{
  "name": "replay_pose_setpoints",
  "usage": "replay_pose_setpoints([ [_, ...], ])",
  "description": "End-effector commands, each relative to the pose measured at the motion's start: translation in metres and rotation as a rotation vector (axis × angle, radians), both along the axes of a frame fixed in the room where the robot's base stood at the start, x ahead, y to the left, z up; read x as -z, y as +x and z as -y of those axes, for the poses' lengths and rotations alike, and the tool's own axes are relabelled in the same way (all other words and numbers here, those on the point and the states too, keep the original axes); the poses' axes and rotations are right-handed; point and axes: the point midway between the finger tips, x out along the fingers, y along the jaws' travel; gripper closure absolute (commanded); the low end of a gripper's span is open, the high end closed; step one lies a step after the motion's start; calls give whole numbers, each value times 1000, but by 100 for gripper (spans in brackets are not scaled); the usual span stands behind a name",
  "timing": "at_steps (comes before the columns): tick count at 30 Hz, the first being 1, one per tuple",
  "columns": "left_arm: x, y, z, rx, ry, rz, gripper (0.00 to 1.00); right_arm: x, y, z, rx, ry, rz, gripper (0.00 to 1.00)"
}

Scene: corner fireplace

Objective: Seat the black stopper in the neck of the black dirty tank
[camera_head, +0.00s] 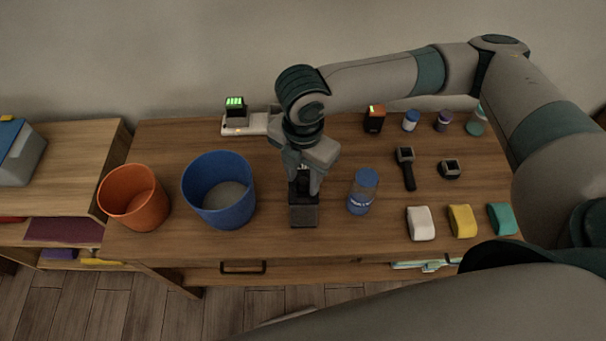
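A black box-shaped thing (304,217), which looks like the dirty tank, stands on the wooden table near its front edge, left of a blue-capped jar. My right gripper (304,186) points straight down just above it. Its two fingers stand apart with a dark piece between them. I cannot tell whether this dark piece is the stopper or the top of the tank, or whether the fingers press on it. The tank's neck is hidden by the gripper. My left gripper is not in view.
The blue-capped jar (362,192) stands close right of the gripper. A blue bin (218,205) and an orange bin (134,210) stand left. White (420,223), yellow (462,221) and teal (502,218) blocks sit front right. A charger (236,120) stands behind.

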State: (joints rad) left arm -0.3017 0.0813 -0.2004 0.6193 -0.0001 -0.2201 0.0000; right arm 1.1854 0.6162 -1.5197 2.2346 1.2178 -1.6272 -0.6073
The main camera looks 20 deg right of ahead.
Motion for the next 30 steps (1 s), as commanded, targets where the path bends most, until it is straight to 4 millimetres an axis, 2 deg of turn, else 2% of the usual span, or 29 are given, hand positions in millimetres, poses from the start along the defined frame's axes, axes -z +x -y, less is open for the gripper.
replay_pose_setpoints([
  [8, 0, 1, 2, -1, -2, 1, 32, -3, 0, 0, 0, 0, 2, 63],
  [14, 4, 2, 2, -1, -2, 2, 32, -19, 1, -1, 0, 1, 3, 63],
  [30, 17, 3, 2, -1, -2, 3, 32, -106, 1, -1, 1, 2, 4, 63],
])
